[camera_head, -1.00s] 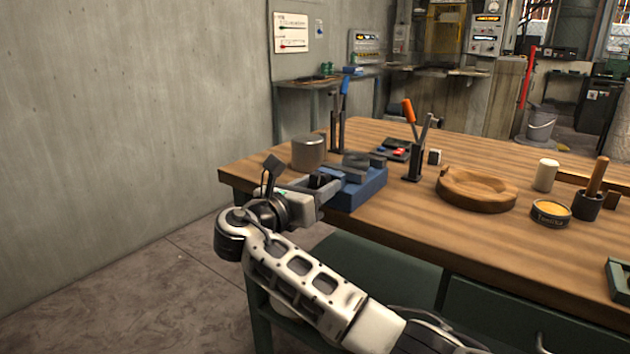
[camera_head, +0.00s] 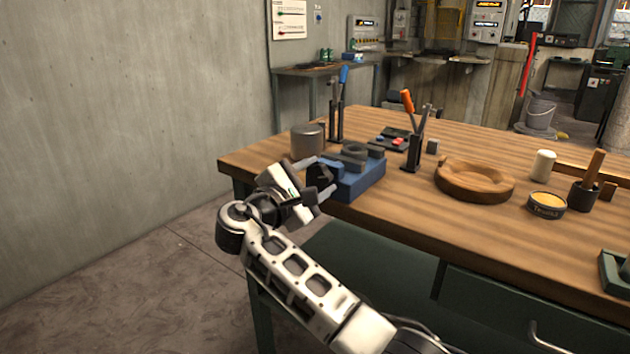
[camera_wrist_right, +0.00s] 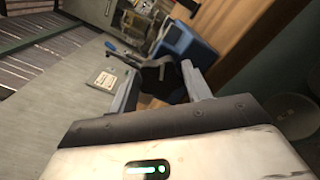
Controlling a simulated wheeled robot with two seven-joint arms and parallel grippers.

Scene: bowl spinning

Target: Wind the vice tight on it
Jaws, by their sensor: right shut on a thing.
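The blue vice (camera_head: 358,186) stands at the near left edge of the bench. Grey jaws and a rounded grey part (camera_head: 354,151) show on its top; whether the jaws press on anything I cannot tell. My right gripper (camera_head: 320,177) is at the vice's near-left end, its fingers either side of the dark handle (camera_head: 316,180) and shut on it. In the right wrist view the dark handle (camera_wrist_right: 163,80) sits between the two grey fingers, with the blue vice body (camera_wrist_right: 198,60) behind it. My left gripper is not in view.
A grey metal cylinder (camera_head: 307,140) stands close behind the vice. Toggle levers with a blue grip (camera_head: 344,75) and an orange grip (camera_head: 407,101) rise nearby. A round wooden bowl-like block (camera_head: 475,180) and a yellow-topped tin (camera_head: 546,204) are to the right. The front-middle bench top is clear.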

